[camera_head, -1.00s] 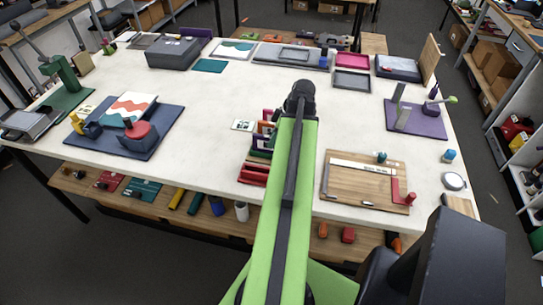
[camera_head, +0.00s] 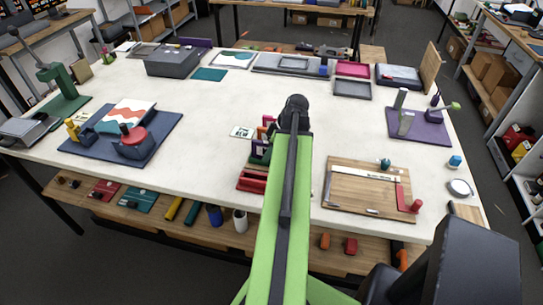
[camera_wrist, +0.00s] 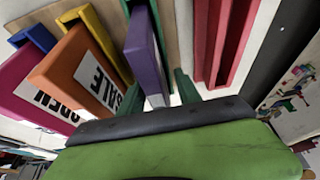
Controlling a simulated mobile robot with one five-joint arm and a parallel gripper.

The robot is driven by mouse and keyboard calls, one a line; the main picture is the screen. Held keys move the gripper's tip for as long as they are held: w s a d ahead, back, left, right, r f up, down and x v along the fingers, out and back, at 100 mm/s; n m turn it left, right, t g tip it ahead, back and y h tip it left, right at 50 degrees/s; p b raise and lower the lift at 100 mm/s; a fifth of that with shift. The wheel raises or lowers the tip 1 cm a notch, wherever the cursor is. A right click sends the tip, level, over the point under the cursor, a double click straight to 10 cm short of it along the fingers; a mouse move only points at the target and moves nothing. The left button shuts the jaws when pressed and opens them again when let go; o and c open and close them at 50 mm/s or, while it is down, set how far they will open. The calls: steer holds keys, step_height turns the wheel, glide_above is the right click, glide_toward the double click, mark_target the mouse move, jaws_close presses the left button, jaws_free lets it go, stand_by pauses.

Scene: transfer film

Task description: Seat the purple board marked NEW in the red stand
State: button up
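The purple board (camera_wrist: 146,62) stands on edge in the wrist view, beside green stand walls (camera_wrist: 157,28). It appears to be in the green stand. Its marking cannot be read. The red stand (camera_wrist: 216,45) is to its right, with tall parallel walls and no board seen between them. In the head view the red stand (camera_head: 252,180) is at the near end of the row, at the table's front. My gripper is over or close beside this row; my arm hides part of it.
An orange SALE board (camera_wrist: 82,68) and a pink OPEN board (camera_wrist: 35,95) stand left of the purple one. A wooden board (camera_head: 345,190) with a white strip lies to the right. A blue mat (camera_head: 160,150) lies to the left.

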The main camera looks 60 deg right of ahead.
steer(key=shift+f, duration=0.2)
jaws_close()
stand_by(0.3)
